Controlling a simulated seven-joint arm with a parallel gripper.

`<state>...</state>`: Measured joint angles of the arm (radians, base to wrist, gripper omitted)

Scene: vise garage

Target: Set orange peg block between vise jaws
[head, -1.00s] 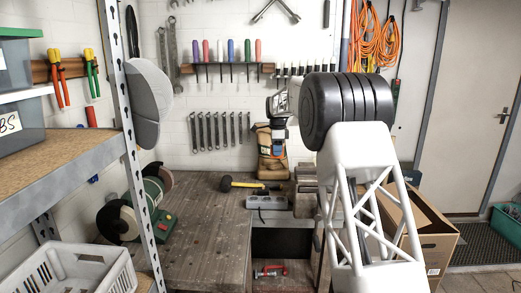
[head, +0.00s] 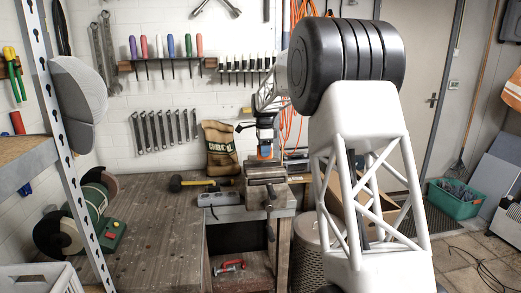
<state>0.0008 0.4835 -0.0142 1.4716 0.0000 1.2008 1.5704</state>
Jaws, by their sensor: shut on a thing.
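My gripper (head: 265,146) is small in the head view and points down above the bench vise (head: 263,172). It is shut on the orange peg block (head: 265,153), of which only a small orange patch shows between the fingers. The block appears just above the top of the vise. I cannot tell whether it touches the jaws or how it lines up with the gap between them. The vise sits at the right end of the wooden bench, with its screw handle hanging in front.
A grey power strip (head: 218,198) and a black-and-yellow mallet (head: 190,183) lie left of the vise on the workbench (head: 160,240). A paper sack (head: 220,148) stands behind. A green bench grinder (head: 90,215) is at the left. A red clamp (head: 229,266) lies on the shelf below.

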